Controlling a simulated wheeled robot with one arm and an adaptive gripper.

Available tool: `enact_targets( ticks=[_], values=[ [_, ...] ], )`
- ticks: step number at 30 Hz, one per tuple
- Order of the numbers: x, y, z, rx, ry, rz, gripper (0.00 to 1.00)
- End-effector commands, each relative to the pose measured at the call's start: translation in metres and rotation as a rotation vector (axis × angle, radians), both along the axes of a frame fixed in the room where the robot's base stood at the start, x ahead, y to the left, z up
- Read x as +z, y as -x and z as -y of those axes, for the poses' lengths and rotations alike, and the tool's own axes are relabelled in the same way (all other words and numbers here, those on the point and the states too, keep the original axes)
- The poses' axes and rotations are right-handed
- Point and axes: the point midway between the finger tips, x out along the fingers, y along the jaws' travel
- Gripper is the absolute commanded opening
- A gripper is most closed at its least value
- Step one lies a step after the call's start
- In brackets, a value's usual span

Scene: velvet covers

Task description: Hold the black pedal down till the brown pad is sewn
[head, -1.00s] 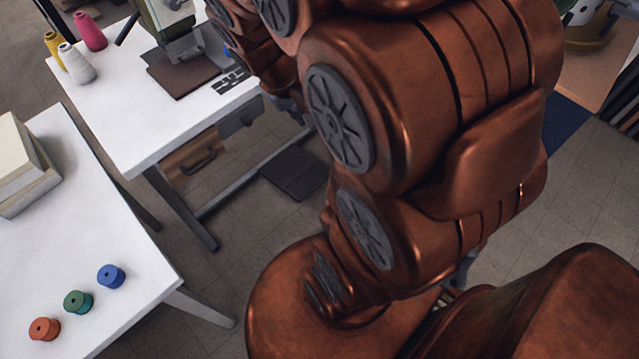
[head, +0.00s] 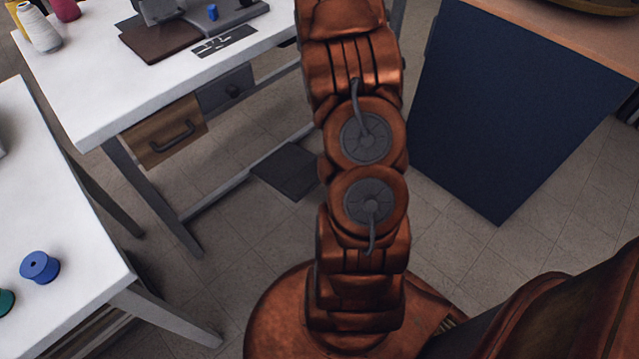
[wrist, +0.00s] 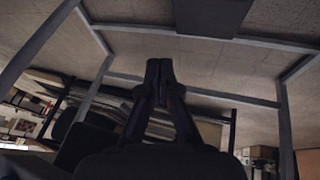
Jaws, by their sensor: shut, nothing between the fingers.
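The black pedal (head: 287,172) lies flat on the tiled floor beneath the sewing table, beside a low grey bar of its frame. In the wrist view a dark flat square, apparently the pedal (wrist: 212,15), shows at the top edge. The brown pad (head: 160,40) lies on the white sewing table at the machine (head: 160,10), whose top is cut off. My gripper (wrist: 158,72) is shut and empty in the wrist view. Its fingertips appear below the pedal in that picture, apart from it. The head view does not show the gripper.
The sewing table (head: 85,85) has grey legs and a wooden drawer (head: 165,132). A dark blue panel (head: 510,110) stands at right.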

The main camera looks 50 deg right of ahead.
Motion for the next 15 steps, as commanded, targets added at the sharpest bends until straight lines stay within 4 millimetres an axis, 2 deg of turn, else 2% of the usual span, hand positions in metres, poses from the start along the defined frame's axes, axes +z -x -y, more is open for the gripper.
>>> enact_targets(
  ticks=[1, 3, 6, 10, 12, 15],
  values=[
    [-0.039, 0.003, 0.003, 0.011, -0.033, 0.009, 0.0],
    [-0.074, 0.005, 0.002, 0.034, -0.081, 0.029, 0.0],
    [-0.115, 0.008, -0.003, 0.062, -0.15, 0.058, 0.0],
    [-0.152, 0.012, -0.011, 0.087, -0.223, 0.093, 0.0],
    [-0.165, 0.014, -0.015, 0.097, -0.251, 0.105, 0.0],
    [-0.173, 0.014, -0.019, 0.105, -0.276, 0.119, 0.0]
  ],
)
